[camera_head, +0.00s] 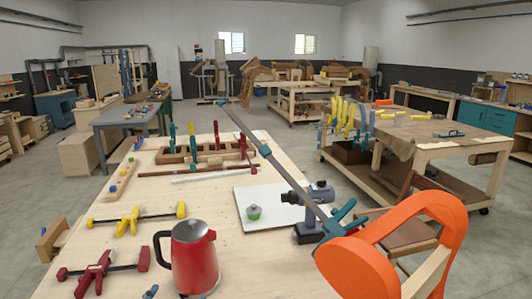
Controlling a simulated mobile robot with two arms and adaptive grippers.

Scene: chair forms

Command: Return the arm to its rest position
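Neither of my grippers nor my arms can be made out in the head view, so I cannot tell what they hold. The light wooden workbench (225,267) fills the near middle of the view. A long grey bar clamp with teal ends (296,186) slants across the bench's right side, from the far middle to the near right. An orange curved form with wooden strips (350,264) fills the lower right corner, close to the camera. The clamp's near end overlaps this form in the picture; I cannot tell whether they touch.
On the bench are a red kettle (194,262), a dark drill (308,232), a white board (277,214) with a small green item, a yellow clamp (128,221), a red clamp (97,274) and a wooden tool rack (175,157). A cloth-covered table (412,138) stands right.

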